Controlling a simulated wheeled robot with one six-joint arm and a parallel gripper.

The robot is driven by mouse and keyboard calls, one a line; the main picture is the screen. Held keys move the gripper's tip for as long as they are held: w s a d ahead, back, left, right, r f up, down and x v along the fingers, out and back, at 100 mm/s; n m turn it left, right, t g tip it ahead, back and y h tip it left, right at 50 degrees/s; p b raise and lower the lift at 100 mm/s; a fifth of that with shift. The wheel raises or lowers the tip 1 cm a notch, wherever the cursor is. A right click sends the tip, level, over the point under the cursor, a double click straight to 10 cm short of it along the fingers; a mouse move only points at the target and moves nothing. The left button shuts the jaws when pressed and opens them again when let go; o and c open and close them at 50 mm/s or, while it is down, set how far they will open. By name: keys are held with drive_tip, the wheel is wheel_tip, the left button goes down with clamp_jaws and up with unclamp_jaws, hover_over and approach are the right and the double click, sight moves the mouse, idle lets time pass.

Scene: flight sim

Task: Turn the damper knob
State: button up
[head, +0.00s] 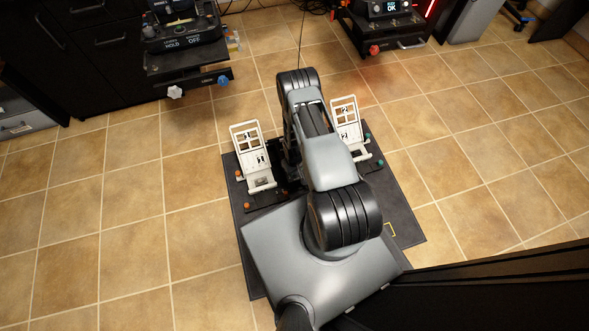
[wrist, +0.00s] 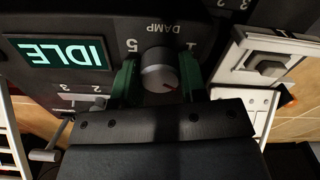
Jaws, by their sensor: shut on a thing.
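The damper knob (wrist: 160,72), a round grey-silver knob with a small red mark, sits on a dark panel in the wrist view. The panel is lettered DAMP, with 5 and 1 on either side; the lettering looks upside down. My gripper (wrist: 158,84) has its green-lined fingers on the knob's left and right sides and is shut on it. A lit display (wrist: 57,52) reading IDLE is left of the knob, also upside down. In the head view my arm covers the area between the pedals; neither the knob nor the gripper can be made out there.
White pedal plates (head: 252,155) and (head: 345,130) stand close on both sides of my arm on a dark mat (head: 400,208). A black console (head: 185,42) with knobs is at the back left, another (head: 372,24) at the back right. Tiled floor (head: 130,215) is clear at left.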

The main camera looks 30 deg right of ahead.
idle(0.3)
drive_tip(key=o, duration=0.9)
wheel_tip(320, 180, up, 14)
drive_tip(key=p, duration=0.6)
drive_tip(key=shift+f, duration=0.1)
